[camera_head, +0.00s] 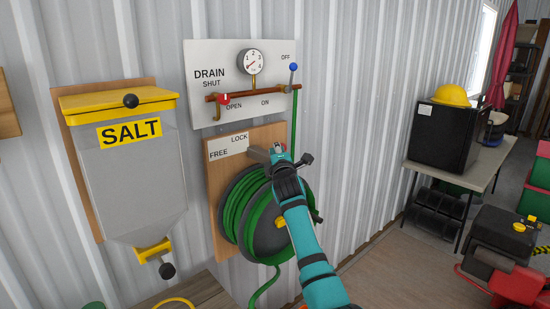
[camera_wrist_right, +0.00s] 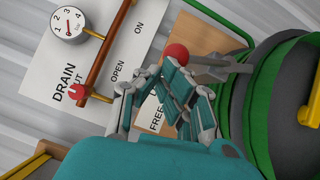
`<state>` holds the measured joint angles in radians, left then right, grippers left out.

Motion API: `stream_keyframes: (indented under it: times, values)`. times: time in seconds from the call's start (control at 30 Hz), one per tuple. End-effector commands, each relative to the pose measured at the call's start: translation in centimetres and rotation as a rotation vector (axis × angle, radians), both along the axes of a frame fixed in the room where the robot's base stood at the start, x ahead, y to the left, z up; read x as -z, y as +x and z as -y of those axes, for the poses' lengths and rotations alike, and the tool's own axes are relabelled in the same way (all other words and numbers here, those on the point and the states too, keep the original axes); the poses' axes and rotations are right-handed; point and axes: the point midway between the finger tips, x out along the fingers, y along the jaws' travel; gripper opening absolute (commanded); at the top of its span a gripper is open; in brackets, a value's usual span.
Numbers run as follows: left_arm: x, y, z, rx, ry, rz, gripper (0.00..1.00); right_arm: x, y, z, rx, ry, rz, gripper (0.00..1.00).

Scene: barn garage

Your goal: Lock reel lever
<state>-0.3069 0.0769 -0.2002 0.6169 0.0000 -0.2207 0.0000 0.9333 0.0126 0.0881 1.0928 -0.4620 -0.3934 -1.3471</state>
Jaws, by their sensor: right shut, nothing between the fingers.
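The hose reel (camera_head: 265,222), wound with green hose, is mounted on a wooden board below a small LOCK/FREE label (camera_head: 228,146). In the right wrist view the reel (camera_wrist_right: 290,100) is at the right. There a grey lever (camera_wrist_right: 218,68) ends in a red ball knob (camera_wrist_right: 177,52). My right gripper (camera_head: 280,155) is at the top of the reel, beside the label, and covers most of the lever in the head view. Its fingers (camera_wrist_right: 172,85) are shut and empty, close to the red knob; whether they touch it I cannot tell. My left gripper is not in view.
Above the reel is a DRAIN panel (camera_head: 207,97) with a gauge, red-brown pipe and blue-knobbed lever (camera_head: 293,68). A SALT bin (camera_head: 130,170) hangs at the left. A table (camera_head: 480,165) with a black box stands at the right.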

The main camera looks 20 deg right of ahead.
Motion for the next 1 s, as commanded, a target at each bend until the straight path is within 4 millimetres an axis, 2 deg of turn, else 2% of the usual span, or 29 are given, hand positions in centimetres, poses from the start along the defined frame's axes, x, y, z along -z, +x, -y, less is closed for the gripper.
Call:
stream_keyframes:
  times: [0.1,0.4,1.0]
  values:
    - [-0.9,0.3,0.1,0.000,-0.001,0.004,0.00,-0.9,0.5,0.8,0.001,-0.005,-0.001,0.00]
    - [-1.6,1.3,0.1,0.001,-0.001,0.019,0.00,-1.5,1.0,2.1,-0.001,-0.003,0.000,0.00]
    - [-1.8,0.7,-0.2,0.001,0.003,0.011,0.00,-1.7,1.2,2.6,-0.002,-0.004,0.001,0.00]
